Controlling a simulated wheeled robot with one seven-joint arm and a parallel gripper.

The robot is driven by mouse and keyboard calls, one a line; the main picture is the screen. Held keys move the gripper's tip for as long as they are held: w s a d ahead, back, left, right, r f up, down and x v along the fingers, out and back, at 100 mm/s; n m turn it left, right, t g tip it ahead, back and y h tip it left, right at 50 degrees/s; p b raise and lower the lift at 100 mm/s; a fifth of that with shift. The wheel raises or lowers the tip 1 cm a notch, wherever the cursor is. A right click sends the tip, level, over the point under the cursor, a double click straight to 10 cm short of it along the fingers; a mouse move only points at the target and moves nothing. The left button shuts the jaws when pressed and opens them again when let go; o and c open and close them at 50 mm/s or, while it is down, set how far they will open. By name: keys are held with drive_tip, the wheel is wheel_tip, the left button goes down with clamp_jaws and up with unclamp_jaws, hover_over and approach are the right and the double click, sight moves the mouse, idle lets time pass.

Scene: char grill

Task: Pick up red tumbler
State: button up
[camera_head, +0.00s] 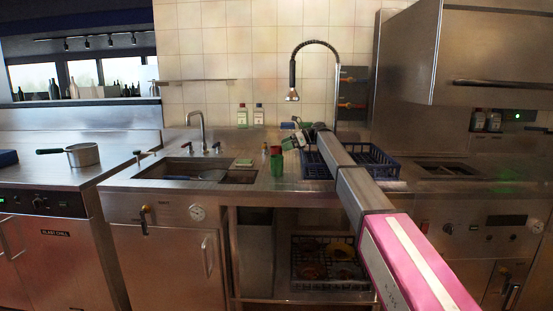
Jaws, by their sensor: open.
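A small upright tumbler (276,151) stands on the steel counter between the sink and the blue rack. Its upper part looks red-brown and its lower part green; at this size I cannot tell whether this is one cup or two. My arm reaches in from the lower right, and my gripper (289,142) is at its far end, just right of and slightly above the tumbler. The gripper is open and appears empty. Its fingers are small and partly blend with the things behind, so I cannot tell if they touch the tumbler.
A blue dish rack (381,163) stands right of the tumbler, partly behind my arm. A sink (192,170) with a tap (200,128) is on the left. Two bottles (250,115) stand by the tiled wall. A tall spray tap (293,75) rises behind. A pot (83,155) sits far left.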

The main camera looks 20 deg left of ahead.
sight(276, 147)
drive_tip(key=x, duration=0.5)
drive_tip(key=shift+w+a+r, duration=0.1)
drive_tip(key=shift+w+a, duration=0.05)
drive_tip(key=shift+w, duration=0.1)
drive_tip(key=c, duration=1)
drive_tip(key=shift+r, duration=0.1)
